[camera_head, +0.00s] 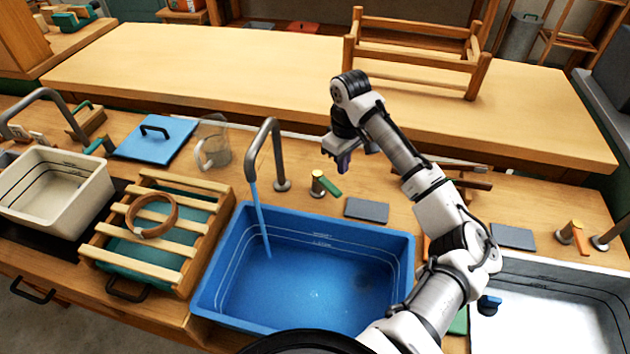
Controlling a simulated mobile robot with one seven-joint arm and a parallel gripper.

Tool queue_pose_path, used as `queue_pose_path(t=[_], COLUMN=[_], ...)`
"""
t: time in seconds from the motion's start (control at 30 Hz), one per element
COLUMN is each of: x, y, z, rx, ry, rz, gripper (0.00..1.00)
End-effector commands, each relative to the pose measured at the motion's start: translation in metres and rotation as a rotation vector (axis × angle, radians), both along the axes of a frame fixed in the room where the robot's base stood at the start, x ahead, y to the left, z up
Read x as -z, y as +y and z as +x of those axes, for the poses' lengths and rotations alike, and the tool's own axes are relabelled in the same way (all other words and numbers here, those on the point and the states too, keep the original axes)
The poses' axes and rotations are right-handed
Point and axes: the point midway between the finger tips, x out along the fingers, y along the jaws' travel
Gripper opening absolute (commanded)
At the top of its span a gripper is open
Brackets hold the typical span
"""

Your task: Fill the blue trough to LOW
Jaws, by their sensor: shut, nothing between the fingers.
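The blue trough (212,282) stands in the bench below a curved grey tap spout (266,130). A stream of water (262,220) runs from the spout into the trough. Level lines with small lettering (322,239) show on the trough's far inner wall. Clear water seems to cover the bottom; its exact level against the lines is hard to tell. The tap's handle, brass with a green lever (328,184), sits right of the spout. My gripper (344,168) is shut and empty, above and right of the green lever, apart from it.
A slatted wooden rack with a ring (152,215) and a cream basin (55,192) stand left. A clear jug (213,142) and a blue lid (156,138) lie behind. A grey tile (366,210) sits behind the trough. A white basin (545,320) is right. The far tabletop (220,75) is mostly clear.

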Motion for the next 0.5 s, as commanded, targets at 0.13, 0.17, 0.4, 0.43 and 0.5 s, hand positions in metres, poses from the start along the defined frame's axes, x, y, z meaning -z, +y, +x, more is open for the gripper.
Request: queue_pose_path(t=[0.13,0.17,0.4,0.43,0.5], x=[0.004,0.006,0.030,0.033,0.038], y=[0.000,0.000,0.000,0.000,0.001], z=[0.000,0.000,0.000,0.000,0.000], rx=[0.000,0.000,0.001,0.001,0.000], ry=[0.000,0.000,0.001,0.001,0.001], rz=[0.000,0.000,0.001,0.001,0.001], gripper=[0.00,0.00,0.00,0.00,0.00])
